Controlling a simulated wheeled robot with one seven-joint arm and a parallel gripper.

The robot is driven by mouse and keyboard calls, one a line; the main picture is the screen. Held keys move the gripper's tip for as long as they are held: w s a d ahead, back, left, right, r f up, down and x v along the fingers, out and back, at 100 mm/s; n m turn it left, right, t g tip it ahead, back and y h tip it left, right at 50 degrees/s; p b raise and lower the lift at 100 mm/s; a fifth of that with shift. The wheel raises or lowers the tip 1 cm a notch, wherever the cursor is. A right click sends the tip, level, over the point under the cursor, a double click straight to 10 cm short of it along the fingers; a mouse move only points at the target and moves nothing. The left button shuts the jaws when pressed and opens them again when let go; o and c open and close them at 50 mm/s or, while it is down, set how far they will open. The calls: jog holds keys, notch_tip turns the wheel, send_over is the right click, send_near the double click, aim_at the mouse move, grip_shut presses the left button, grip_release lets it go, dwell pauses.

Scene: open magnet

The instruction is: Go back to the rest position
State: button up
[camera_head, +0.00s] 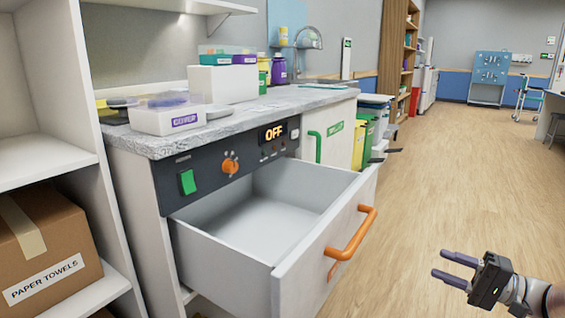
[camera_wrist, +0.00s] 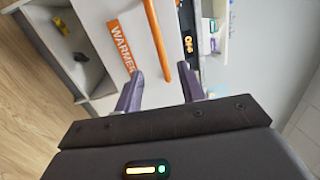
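My gripper (camera_head: 445,265) is at the lower right of the head view, over the floor and to the right of the drawer. Its two fingers are apart with nothing between them; they also show apart in the wrist view (camera_wrist: 162,80). The white drawer (camera_head: 268,222) is pulled out and looks empty. Its orange handle (camera_head: 352,236) is clear of my gripper in the head view. In the wrist view the handle (camera_wrist: 157,35) lies beyond the fingers, beside an orange "WARMER" label (camera_wrist: 121,46).
The control panel above the drawer has a green switch (camera_head: 187,182), an orange knob (camera_head: 230,166) and a display (camera_head: 272,133) reading "OFF". A white bin (camera_head: 167,117) sits on the counter (camera_head: 240,112). A paper towel box (camera_head: 45,250) is at left. The floor (camera_head: 455,180) to the right is clear.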

jog(key=s+a+n+g+h+p, duration=0.1)
jog(key=s+a+g+h, duration=0.25)
jog(key=a, duration=0.55)
jog(key=s+a+n+g+h+p, duration=0.1)
jog(key=s+a+g+h, duration=0.15)
jog(key=a+g, duration=0.45)
jog(key=s+a+r+n+t+h+p, duration=0.1)
jog(key=s+a+n+t+h, duration=0.1)
jog(key=s+h, duration=0.3)
jog(key=s+a+r+n+t+h+p, duration=0.1)
jog(key=s+a+r+n+t+h, duration=0.1)
jog(key=s, duration=0.6)
jog(key=a+t+h, duration=0.1)
jog(key=t+h, duration=0.1)
jog(key=h, duration=0.1)
